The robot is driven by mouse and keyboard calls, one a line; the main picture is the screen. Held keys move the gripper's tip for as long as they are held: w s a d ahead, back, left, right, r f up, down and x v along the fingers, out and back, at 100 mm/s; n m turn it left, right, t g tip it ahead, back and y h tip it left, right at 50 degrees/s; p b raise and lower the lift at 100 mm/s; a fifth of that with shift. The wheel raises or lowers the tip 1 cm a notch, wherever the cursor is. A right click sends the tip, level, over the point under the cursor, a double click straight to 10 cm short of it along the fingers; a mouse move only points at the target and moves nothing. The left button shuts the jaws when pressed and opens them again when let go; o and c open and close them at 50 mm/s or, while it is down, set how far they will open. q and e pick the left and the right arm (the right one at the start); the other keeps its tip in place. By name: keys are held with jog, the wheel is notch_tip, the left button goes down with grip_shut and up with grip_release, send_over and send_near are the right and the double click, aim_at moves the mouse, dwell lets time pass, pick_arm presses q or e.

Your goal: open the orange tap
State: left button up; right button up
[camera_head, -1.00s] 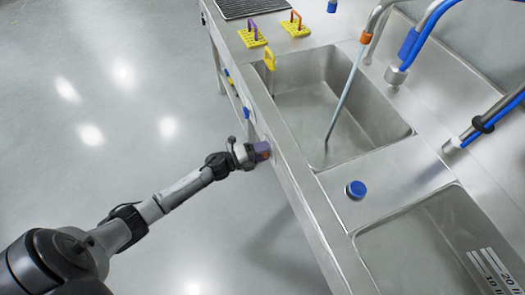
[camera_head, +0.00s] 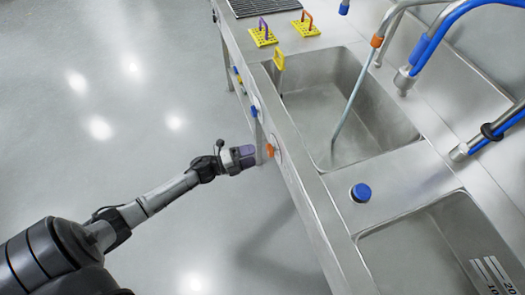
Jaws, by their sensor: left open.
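The orange tap knob (camera_head: 270,150) sits on the front panel of the steel sink counter, on a pale round plate. My left gripper (camera_head: 252,154) is open and empty, just left of the knob, with a small gap seeming to lie between them. A spout with an orange band (camera_head: 377,41) hangs over the far sink. A thin grey-blue line (camera_head: 352,100) runs from it down into that sink; I cannot tell whether it is water or a tube. My right gripper is not in view.
Blue knobs (camera_head: 254,112) sit farther along the front panel. A yellow handle (camera_head: 279,60) hangs at the far sink's edge (camera_head: 309,150). A blue cap (camera_head: 361,192) stands between the sinks. The near sink (camera_head: 420,250) is at lower right. The floor to the left is clear.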

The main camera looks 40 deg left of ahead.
pick_arm(q)
jog(key=v, duration=0.6)
jog(key=shift+s, duration=0.2)
jog(key=shift+a, duration=0.15)
dwell(0.4)
jog(key=w+a+f+n+g+y, duration=0.1)
jog(key=a+f+n+g+y, duration=0.2)
jog(key=a+n+y, duration=0.85)
jog(key=s+d+r+n+g+p, duration=0.4)
jog(key=s+d+r+n+p, duration=0.15)
jog(key=d+r, duration=0.2)
jog(key=s+d+r+n+g+p, duration=0.45)
jog(key=s+d+r+p, duration=0.2)
jog(key=d, duration=0.25)
jog(key=s+d+r+h+p, duration=0.1)
jog(key=d+r+p, duration=0.3)
jog(key=r+p, duration=0.5)
jog(key=s+d+r+h+p, duration=0.1)
jog(key=s+d+r+p, duration=0.3)
jog(key=r+p, duration=0.5)
jog(key=s+d+r+h+p, duration=0.1)
jog(key=s+d+r+p, duration=0.2)
jog(key=r+p, duration=0.6)
notch_tip(320, 180, up, 2)
jog(key=shift+d+r+g, duration=0.1)
jog(key=shift+d+g, duration=0.25)
jog(key=shift+d, duration=0.2)
